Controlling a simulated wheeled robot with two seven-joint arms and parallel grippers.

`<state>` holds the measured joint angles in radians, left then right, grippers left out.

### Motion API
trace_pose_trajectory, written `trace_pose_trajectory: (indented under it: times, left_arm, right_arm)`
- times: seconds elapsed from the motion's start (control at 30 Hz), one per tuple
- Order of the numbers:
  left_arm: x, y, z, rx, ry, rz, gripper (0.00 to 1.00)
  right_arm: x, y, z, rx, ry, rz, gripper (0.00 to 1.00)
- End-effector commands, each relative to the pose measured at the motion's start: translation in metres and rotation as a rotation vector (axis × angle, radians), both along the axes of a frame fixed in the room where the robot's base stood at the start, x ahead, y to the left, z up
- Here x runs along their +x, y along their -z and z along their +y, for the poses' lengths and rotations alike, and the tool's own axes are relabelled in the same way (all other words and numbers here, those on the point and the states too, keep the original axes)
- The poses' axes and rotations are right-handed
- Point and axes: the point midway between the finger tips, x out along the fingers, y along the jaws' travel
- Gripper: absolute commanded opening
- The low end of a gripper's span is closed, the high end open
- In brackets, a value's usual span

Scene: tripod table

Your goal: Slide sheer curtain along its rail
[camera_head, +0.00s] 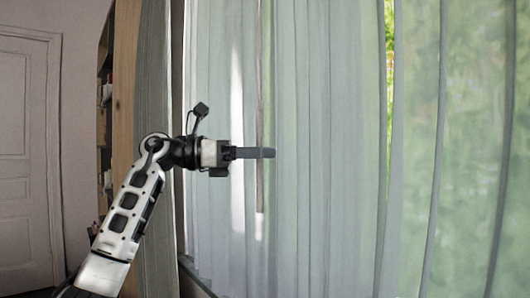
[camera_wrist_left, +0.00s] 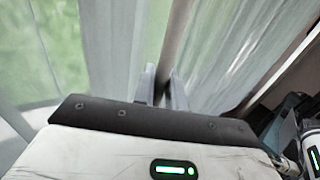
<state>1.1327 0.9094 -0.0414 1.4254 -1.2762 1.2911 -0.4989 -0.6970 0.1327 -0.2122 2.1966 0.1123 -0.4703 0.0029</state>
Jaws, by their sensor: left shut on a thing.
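The sheer curtain (camera_head: 325,130) hangs in pale grey-green folds across the middle and right of the head view. A thin brownish pull rod (camera_head: 260,190) hangs upright in front of it. My left gripper (camera_head: 268,153) reaches in from the left, its fingers level at the rod. In the left wrist view the left gripper (camera_wrist_left: 163,88) has its two fingers close on either side of the rod (camera_wrist_left: 177,38), and it is shut on it. The curtain (camera_wrist_left: 225,50) also shows in that view. The rail is out of view above. My right gripper is not in view.
A heavier grey-green drape (camera_head: 153,90) and a wooden bookcase side (camera_head: 124,80) stand left of the sheer curtain, behind my left arm. A closed panelled door (camera_head: 25,150) is at far left. Green foliage (camera_head: 475,90) shows through the window at right.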

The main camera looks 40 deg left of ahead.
Motion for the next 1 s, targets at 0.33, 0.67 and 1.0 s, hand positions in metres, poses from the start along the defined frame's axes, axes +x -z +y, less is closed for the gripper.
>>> trace_pose_trajectory:
  times: [0.33,0.67,1.0]
  left_arm:
    - [0.001,-0.001,0.002,-0.002,-0.008,-0.001,0.32]
    - [-0.026,0.001,0.033,0.000,-0.012,0.000,0.32]
    - [-0.079,0.000,0.095,-0.002,-0.013,-0.001,0.32]
  right_arm:
    - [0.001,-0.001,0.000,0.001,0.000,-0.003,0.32]
    - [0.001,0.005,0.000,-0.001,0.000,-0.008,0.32]
    - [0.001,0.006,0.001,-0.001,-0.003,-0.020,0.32]
